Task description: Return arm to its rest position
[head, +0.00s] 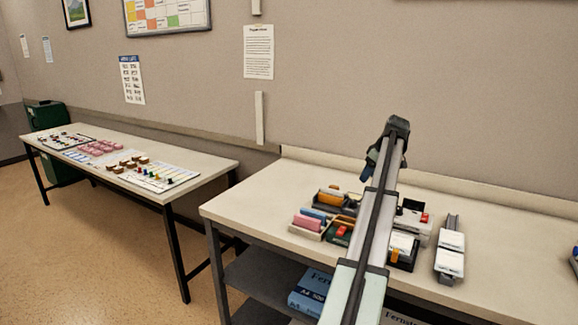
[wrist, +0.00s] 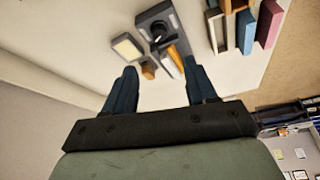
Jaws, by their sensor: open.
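My arm stretches over the near table in the head view, with my gripper (head: 374,161) at its far end above the back of the tabletop. In the wrist view my gripper (wrist: 161,84) has its two dark blue fingers spread wide apart. Nothing is held between them. Beyond the fingertips lies a dark grey holder (wrist: 158,20) with a round dark knob or hole, apart from the fingers. My arm hides part of the tabletop items in the head view.
The near table (head: 500,215) carries a tray with pink and blue blocks (head: 307,222), a black-and-white box (head: 403,249) and a rail with white blocks (head: 450,262). A long table (head: 215,163) with small pieces stands left. The wall is behind. Tabletop right of the rail is mostly clear.

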